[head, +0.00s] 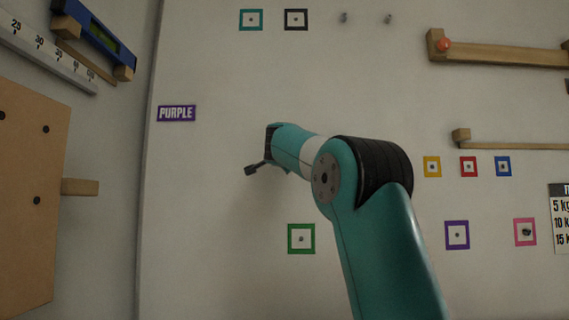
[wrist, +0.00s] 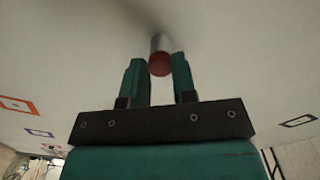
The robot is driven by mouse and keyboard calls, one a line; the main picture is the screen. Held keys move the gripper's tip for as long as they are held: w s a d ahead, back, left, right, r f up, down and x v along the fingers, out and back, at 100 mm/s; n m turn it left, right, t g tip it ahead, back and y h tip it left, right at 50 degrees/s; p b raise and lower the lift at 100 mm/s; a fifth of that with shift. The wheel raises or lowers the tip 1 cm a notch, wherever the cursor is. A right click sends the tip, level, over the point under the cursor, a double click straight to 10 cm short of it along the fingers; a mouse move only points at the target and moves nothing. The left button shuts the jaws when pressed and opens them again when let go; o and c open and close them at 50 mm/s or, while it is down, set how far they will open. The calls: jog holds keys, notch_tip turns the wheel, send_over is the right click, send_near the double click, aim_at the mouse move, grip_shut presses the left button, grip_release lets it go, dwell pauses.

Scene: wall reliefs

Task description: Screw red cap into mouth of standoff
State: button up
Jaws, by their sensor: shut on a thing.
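In the wrist view, the red cap (wrist: 160,68) sits between the tips of my gripper (wrist: 159,60), whose two teal fingers are shut on it. A silvery cylindrical standoff (wrist: 160,42) stands out from the pale wall directly behind the cap, in line with it. The cap covers the standoff's near end, so I cannot tell whether it is in the mouth or only against it. In the head view, my arm points to the wall and hides the fingers, the cap and this standoff.
Small metal studs (head: 343,17) stick out near the wall's top. Several coloured square frames, such as the green one (head: 301,239), are on the wall. A wooden rail (head: 500,52) juts out at the upper right. A "PURPLE" label (head: 176,113) is at the left.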

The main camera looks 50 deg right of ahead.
jog(key=shift+w+f, duration=0.1)
jog(key=shift+f, duration=0.05)
jog(key=o, duration=0.7)
jog(key=shift+c, duration=0.2)
